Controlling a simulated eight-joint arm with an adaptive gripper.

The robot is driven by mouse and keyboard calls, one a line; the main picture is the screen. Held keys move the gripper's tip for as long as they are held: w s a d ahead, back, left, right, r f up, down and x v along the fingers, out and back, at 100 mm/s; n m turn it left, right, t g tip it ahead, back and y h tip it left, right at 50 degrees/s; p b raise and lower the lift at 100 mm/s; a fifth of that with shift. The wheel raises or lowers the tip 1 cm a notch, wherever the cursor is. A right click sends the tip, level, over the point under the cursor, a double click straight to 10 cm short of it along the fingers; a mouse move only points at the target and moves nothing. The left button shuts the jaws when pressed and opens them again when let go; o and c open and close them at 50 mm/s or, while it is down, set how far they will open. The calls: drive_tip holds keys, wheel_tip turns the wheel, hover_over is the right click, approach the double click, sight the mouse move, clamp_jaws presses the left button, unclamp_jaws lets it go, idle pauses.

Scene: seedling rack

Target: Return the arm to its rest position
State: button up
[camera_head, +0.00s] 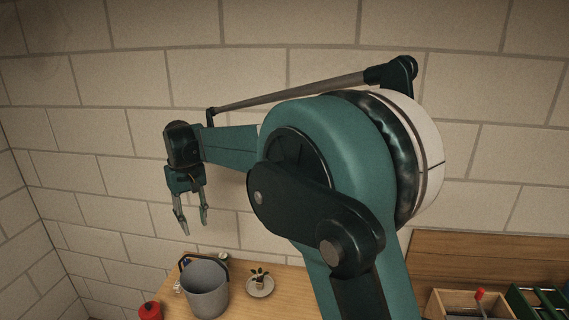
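My gripper (194,228) hangs at the left end of my green arm, fingers pointing down. Its two fingers are apart with nothing between them. It is in the air in front of the block wall, above the level of the table and over the grey bucket as seen in the picture. My arm's large shoulder and elbow fill the middle of the view and hide part of the table and wall behind.
A grey bucket (208,293) with a dark handle stands on the wooden table (285,302). A red container (150,311) is left. A wooden box (447,306) and green rack (545,301) stand at right.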

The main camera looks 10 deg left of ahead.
drive_tip(key=s+d+r+m+t+y+b, duration=0.1)
drive_tip(key=s+d+r+m+t+b, duration=0.15)
drive_tip(key=d, duration=1.65)
drive_tip(key=s+d+r+m+t+b, duration=0.1)
drive_tip(key=s+d+r+m+b, duration=0.15)
drive_tip(key=d, duration=1.55)
drive_tip(key=s+d+f+m+t+b, duration=0.1)
drive_tip(key=s+d+f+b, duration=0.1)
drive_tip(key=s+d+f, duration=0.3)
drive_tip(key=s+d+f+m+t+b, duration=0.1)
drive_tip(key=s+d+f+b, duration=0.1)
drive_tip(key=s+d+f, duration=0.4)
drive_tip(key=s+d+f+m+t+h+b, duration=0.1)
drive_tip(key=s+d+f, duration=0.4)
drive_tip(key=s+d, duration=0.7)
drive_tip(key=d+m+b, duration=0.1)
drive_tip(key=d, duration=0.3)
drive_tip(key=shift+s+d+f+t, duration=0.2)
drive_tip(key=shift+s+t, duration=0.05)
drive_tip(key=shift+t, duration=0.1)
